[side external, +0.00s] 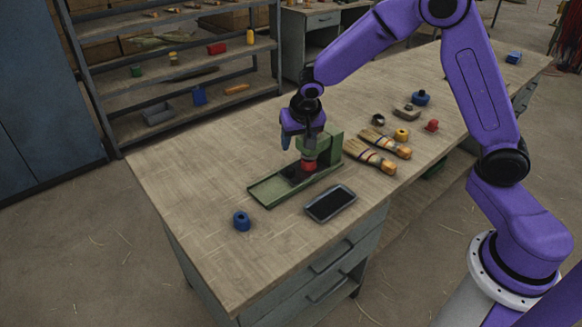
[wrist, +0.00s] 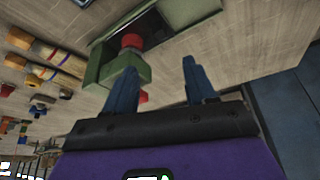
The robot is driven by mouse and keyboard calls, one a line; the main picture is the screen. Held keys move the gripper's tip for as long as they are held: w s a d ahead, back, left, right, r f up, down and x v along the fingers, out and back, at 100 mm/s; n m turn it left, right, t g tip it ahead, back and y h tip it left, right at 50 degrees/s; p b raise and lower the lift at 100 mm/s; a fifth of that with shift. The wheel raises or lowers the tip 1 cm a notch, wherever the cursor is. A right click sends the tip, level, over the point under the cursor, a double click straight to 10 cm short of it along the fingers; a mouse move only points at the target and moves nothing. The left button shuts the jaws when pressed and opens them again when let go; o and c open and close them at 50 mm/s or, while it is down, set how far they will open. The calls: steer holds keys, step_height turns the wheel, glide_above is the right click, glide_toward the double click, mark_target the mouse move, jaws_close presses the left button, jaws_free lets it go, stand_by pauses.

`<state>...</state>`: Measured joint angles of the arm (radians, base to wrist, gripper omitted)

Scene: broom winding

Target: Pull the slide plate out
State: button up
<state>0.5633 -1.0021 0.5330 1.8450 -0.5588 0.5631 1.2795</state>
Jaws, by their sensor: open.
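A green fixture (side external: 268,189) with a long flat channel and an upright block (side external: 334,148) stands on the workbench. A dark plate (side external: 293,174), which looks like the slide plate, lies in the channel near the block. A red part (side external: 309,165) sits beside it; in the wrist view the red part (wrist: 131,41) shows against the dark plate (wrist: 108,47). My gripper (side external: 298,144) is above the fixture, pointing down. In the wrist view my gripper (wrist: 158,66) has its two blue fingers apart with nothing between them. The far finger is partly hidden in the side view.
A black tray (side external: 331,204) lies in front of the fixture and a blue knob (side external: 241,221) to its left. Brushes (side external: 370,157) and small coloured parts, including a red one (side external: 432,126), lie to the right. The bench (side external: 185,185) is clear at left.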

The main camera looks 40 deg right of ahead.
mark_target(290, 169)
steer(key=x, duration=1.4)
steer(key=shift+w+f, duration=0.15)
steer(key=shift+f, duration=0.05)
jaws_close()
